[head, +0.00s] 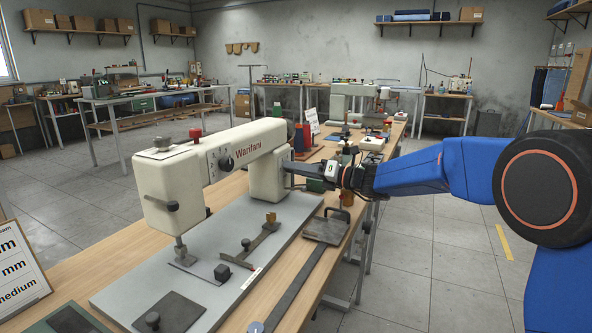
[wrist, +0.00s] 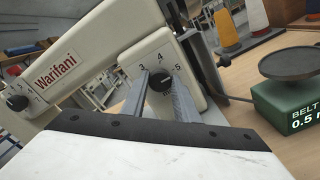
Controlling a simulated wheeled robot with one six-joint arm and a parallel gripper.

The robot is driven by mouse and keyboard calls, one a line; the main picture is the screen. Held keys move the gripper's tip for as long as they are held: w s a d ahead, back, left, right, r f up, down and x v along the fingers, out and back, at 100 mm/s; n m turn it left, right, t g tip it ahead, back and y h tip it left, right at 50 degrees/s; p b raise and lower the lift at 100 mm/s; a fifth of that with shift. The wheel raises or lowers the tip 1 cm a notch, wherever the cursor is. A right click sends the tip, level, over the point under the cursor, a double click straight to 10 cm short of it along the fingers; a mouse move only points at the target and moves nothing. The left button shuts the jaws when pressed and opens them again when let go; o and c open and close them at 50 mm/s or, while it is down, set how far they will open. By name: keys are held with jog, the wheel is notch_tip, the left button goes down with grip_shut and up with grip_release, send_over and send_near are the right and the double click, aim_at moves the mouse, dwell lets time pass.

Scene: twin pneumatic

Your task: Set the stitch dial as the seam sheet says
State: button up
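The cream Warifani sewing machine (head: 262,140) stands on a grey bed plate. In the wrist view a dark round dial (wrist: 161,82) sits on its pillar face, with 3, 4 and 5 marked around it. My gripper (wrist: 160,88) is open, with one grey finger on each side of this dial; I cannot tell whether they touch it. In the head view my gripper (head: 288,168) reaches the pillar from the right and the dial is hidden. Another dark knob (head: 226,162) is on the machine's arm. The seam sheet (head: 18,262) is cut off at left; "mm" and "medium" are readable.
A green block marked "BELT 0.5" (wrist: 291,103) with a dark round plate stands right of the pillar. Thread cones (wrist: 226,28) stand behind. Small clamps and a metal plate (head: 326,229) lie on the bench. The floor at right is clear.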

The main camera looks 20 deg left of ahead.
jog(key=shift+n, duration=0.3)
jog(key=n, duration=0.3)
jog(key=shift+n, duration=0.4)
jog(key=n, duration=0.9)
jog(key=shift+f+n, duration=0.1)
jog(key=shift+n, duration=1.8)
jog(key=o, duration=1.1)
jog(key=shift+c, duration=0.2)
